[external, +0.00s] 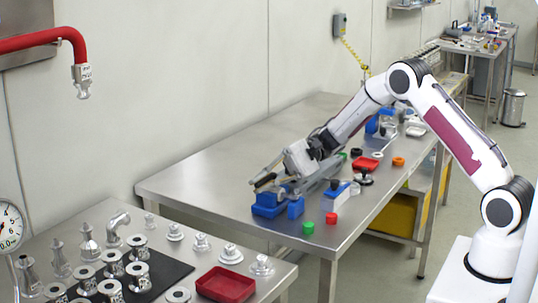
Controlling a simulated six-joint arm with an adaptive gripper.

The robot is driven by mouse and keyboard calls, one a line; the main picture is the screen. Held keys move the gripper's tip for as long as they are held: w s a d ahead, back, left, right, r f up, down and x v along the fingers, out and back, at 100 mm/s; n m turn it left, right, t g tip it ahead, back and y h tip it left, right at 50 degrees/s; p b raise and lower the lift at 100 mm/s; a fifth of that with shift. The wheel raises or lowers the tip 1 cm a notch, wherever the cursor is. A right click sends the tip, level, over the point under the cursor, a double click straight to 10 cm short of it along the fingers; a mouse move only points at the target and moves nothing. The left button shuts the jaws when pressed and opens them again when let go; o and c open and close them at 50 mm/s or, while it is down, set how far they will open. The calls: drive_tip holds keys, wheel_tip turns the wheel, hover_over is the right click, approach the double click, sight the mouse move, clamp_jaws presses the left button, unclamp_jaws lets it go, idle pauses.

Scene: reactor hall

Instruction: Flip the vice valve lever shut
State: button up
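A blue vice (268,208) sits near the left part of the steel workbench. Metal parts rest in or just above its jaws; the valve is small and partly hidden by my gripper. A short dark piece (265,180) above the vice may be the valve's lever; I cannot tell its angle. My gripper (260,178) reaches down from the right, its fingers pointing left just above the vice, at or beside the dark piece. Whether the fingers touch it or are closed on it is too small to tell.
The bench's left end is clear. A nearer table holds metal fittings and a red tray (226,285).

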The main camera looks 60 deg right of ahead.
drive_tip(key=o, duration=0.3)
drive_tip(key=shift+o, duration=0.2)
drive_tip(key=shift+d, duration=0.1)
drive_tip(key=v, duration=1.2)
drive_tip(key=shift+r, duration=0.1)
